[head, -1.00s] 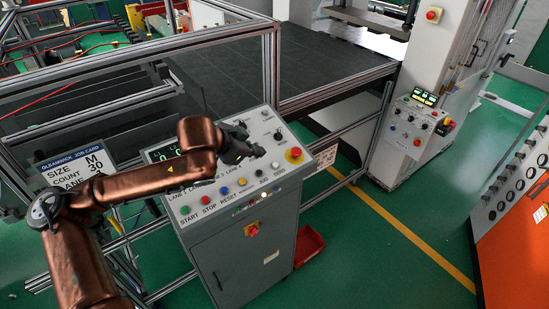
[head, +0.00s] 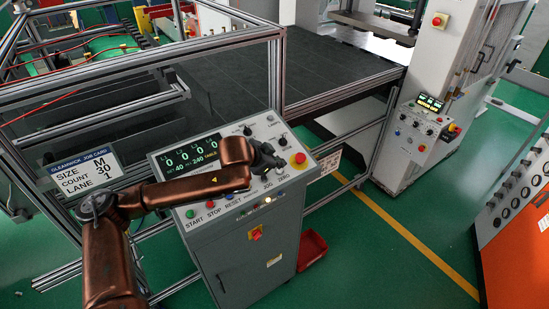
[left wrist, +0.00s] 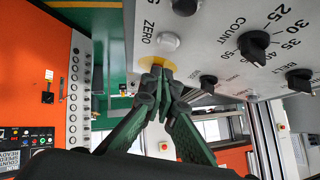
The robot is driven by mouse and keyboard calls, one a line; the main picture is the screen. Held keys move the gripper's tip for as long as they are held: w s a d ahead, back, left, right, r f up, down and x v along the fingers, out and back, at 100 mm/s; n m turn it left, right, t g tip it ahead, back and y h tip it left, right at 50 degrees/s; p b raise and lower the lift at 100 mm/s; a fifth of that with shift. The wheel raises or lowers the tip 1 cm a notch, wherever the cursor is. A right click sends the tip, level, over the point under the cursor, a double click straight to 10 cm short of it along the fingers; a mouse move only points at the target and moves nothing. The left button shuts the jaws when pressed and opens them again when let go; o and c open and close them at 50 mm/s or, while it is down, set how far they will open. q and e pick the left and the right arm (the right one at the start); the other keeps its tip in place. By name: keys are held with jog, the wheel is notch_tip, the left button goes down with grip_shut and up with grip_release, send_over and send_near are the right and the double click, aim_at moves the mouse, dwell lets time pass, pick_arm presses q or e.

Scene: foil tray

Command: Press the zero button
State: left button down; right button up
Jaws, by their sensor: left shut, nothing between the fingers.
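The control panel (head: 165,167) stands on a grey cabinet in the middle of the head view. The ZERO label (head: 284,177) is near its right front corner. In the left wrist view the ZERO label (left wrist: 149,30) sits beside a round pale button (left wrist: 168,41), unobstructed. My left gripper (head: 279,165) is over this corner in the head view, hiding part of the button area. In the left wrist view its shut, empty fingertips (left wrist: 157,76) are just below the pale button in the picture; I cannot tell the height gap. My right gripper is not in view.
The red emergency stop (head: 300,158) is close to the right of my left gripper. Black knobs, including the COUNT dial (left wrist: 254,43), stick up from the panel. The display (head: 189,157) reads zeros. A metal frame (head: 281,75) stands behind the panel.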

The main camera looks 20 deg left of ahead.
aim_at(280, 170)
pick_arm(q)
jog(key=shift+a+f, duration=0.2)
jog(key=shift+f, duration=0.3)
jog(key=shift+a+f, duration=0.2)
jog(key=shift+f, duration=0.3)
jog(key=shift+w+f, duration=0.15)
jog(key=shift+f, duration=0.2)
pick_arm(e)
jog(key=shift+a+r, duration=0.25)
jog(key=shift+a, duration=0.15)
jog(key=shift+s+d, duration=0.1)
